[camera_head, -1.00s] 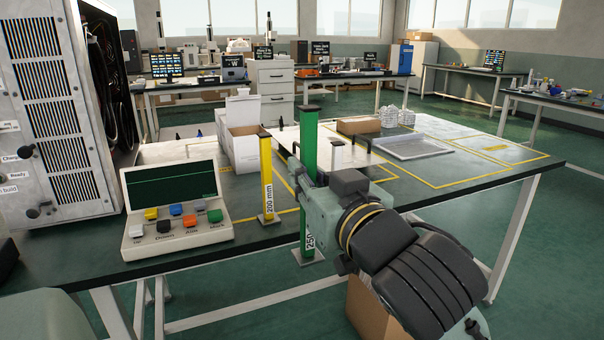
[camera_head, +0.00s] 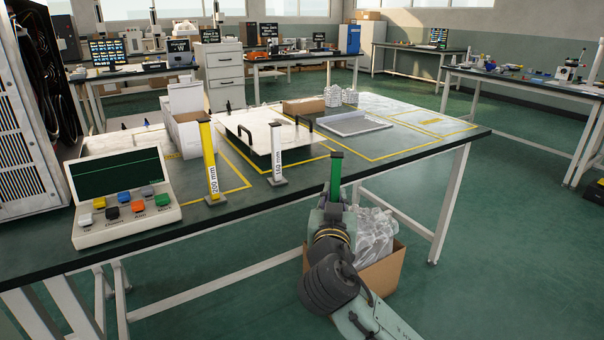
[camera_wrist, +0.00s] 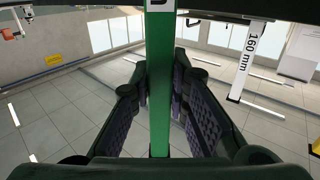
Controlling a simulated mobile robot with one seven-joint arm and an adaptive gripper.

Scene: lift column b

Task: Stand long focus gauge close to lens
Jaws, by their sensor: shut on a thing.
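The tall green gauge (camera_head: 336,172), the longest of the gauges, is upright in my gripper (camera_head: 335,204), off the front edge of the bench. In the wrist view the green gauge (camera_wrist: 160,80) stands between the two finger pads of my gripper (camera_wrist: 160,100), which is shut on it. Its lower part is hidden behind my arm in the head view. A yellow 200 mm gauge (camera_head: 209,160) and a white 160 mm gauge (camera_head: 277,152) stand upright on the bench, left of my gripper. The white gauge also shows in the wrist view (camera_wrist: 243,60). I cannot make out a lens.
The dark bench (camera_head: 240,213) carries a control box with coloured buttons (camera_head: 125,195), a white plate with black handles (camera_head: 250,130), a grey tray (camera_head: 352,124) and cardboard boxes. A carton with clear wrapping (camera_head: 382,275) stands on the floor under the bench. Open floor lies to the right.

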